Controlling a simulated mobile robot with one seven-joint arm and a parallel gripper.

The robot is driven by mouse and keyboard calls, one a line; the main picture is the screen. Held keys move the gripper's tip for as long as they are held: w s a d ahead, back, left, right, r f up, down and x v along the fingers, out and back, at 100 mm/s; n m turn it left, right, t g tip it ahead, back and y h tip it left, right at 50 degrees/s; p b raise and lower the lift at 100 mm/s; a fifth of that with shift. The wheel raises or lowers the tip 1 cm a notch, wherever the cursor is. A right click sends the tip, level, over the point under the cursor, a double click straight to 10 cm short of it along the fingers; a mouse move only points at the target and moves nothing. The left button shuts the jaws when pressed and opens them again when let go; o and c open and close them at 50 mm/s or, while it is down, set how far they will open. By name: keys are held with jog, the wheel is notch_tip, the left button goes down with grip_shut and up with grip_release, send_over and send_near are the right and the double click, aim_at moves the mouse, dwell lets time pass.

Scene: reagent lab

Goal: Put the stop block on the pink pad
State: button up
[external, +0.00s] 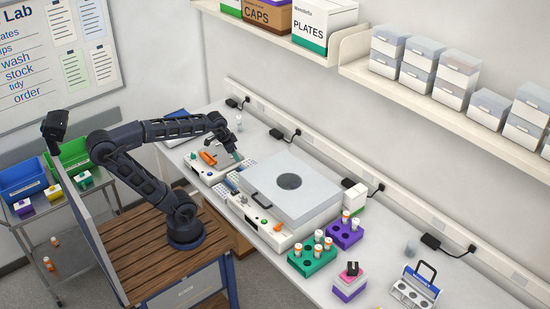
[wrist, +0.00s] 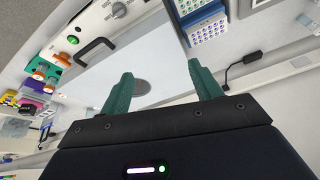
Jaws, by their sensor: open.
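A low stack with a pink top, which looks like the pink pad (external: 342,281), stands over a purple layer near the front edge of the bench. A small black block (external: 352,268) rests on the pink top; it may be the stop block, but it is too small to be sure. My gripper (external: 237,157) is far from it, at the back left above the bench devices. In the wrist view my gripper (wrist: 160,70) has its two teal fingers apart with nothing between them.
A large grey-topped device (external: 310,192) with a black handle lies between my gripper and the pad. A teal rack (external: 303,265) and a purple rack (external: 344,238) hold capped tubes near the pad. A blue-and-white carrier (external: 414,289) stands to the right.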

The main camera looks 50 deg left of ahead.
jog(key=s+a+f+n, duration=0.3)
jog(key=s+a, duration=0.1)
jog(key=s, duration=0.1)
jog(key=shift+s+a+f, duration=0.25)
jog(key=shift+s+f, duration=0.05)
jog(key=shift+s, duration=0.05)
